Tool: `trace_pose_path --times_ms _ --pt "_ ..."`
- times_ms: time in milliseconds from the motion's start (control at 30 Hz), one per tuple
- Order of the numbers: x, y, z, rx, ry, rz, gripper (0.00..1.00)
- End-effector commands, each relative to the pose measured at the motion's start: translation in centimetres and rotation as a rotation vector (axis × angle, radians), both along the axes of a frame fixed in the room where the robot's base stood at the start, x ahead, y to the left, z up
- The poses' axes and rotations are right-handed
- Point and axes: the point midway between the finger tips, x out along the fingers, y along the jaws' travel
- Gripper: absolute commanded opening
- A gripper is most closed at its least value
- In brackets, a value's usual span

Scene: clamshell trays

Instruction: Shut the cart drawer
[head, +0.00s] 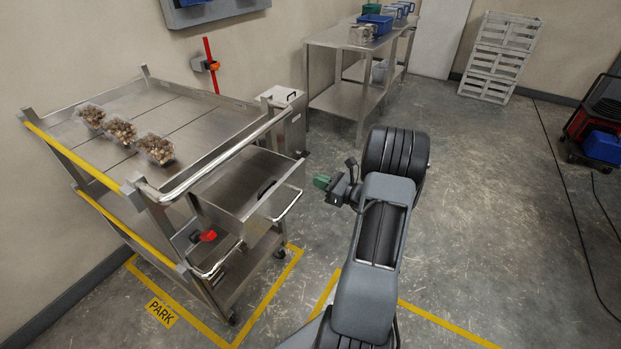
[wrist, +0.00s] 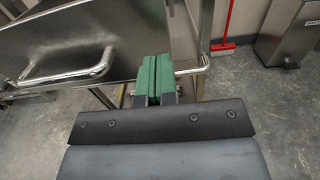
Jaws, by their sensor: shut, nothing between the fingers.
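The cart (head: 150,115) is a steel trolley with yellow bars, at the left of the head view. Its drawer (head: 245,185) is pulled out from the right side, below the top, and its inside shows. A bar handle (head: 288,206) runs along the drawer's outer front. My gripper (head: 322,183) is out to the right of the drawer, apart from it in the head view. In the wrist view its green fingertips (wrist: 153,76) are together with nothing between them. Steel panels and bar handles show beyond them; how near they are is hard to tell.
Several clear trays of brown pieces (head: 120,130) sit on the cart top. A red latch (head: 208,236) is on its near side. A steel bin (head: 285,115) and a steel table (head: 350,38) stand behind. Yellow tape marks the floor.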

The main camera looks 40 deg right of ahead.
Motion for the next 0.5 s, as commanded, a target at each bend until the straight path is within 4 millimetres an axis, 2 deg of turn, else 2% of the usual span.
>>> trace_pose_path --times_ms 200,500 --pt "2.3 1.1 0.0 -0.001 0.000 0.002 0.00" --pt "3.3 1.5 0.0 0.000 0.001 0.001 0.00"
